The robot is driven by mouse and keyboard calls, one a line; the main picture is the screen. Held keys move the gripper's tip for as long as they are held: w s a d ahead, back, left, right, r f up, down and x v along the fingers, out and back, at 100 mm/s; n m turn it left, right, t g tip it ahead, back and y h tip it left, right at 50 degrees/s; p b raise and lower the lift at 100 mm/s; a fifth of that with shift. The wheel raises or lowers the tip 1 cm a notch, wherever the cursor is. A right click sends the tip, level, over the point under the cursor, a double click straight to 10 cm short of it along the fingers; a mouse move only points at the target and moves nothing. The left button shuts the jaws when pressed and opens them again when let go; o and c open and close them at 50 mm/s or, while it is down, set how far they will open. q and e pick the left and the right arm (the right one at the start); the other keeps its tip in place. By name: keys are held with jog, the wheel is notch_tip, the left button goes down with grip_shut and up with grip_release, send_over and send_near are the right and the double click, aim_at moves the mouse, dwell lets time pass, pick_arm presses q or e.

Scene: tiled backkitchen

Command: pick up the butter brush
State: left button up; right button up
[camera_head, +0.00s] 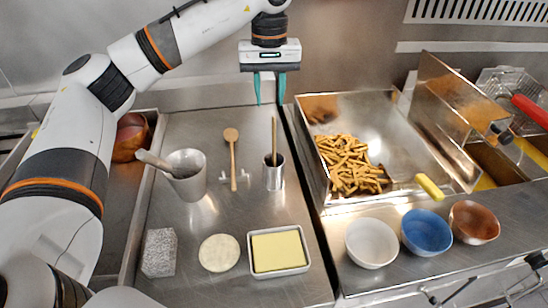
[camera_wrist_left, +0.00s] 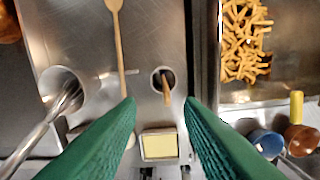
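A brush with a wooden handle (camera_head: 274,140), which I take to be the butter brush, stands upright in a small metal cup (camera_head: 273,178) on the steel counter. Its lower end is hidden in the cup. In the left wrist view the handle (camera_wrist_left: 166,88) shows between the fingertips, rising from the dark cup opening. My left gripper (camera_head: 269,102) is open and empty, pointing down above and behind the cup. Its green fingers (camera_wrist_left: 161,101) are wide apart and touch nothing. My right gripper is not in view.
A metal pitcher (camera_head: 187,182) with a utensil and a wooden spoon (camera_head: 232,160) are left of the cup. A butter dish (camera_head: 251,261) is in front. A fries tray (camera_head: 385,125) and bowls, including a blue bowl (camera_head: 425,231), are at right.

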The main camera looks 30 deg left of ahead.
aim_at(274, 121)
pick_arm(q)
jog(key=f, duration=0.2)
jog(key=f+p, duration=0.1)
jog(key=f, duration=0.1)
jog(key=d+f+p, duration=0.1)
jog(key=f, duration=0.2)
jog(key=shift+a+f, duration=0.1)
jog(key=shift+f, duration=0.45)
grip_shut()
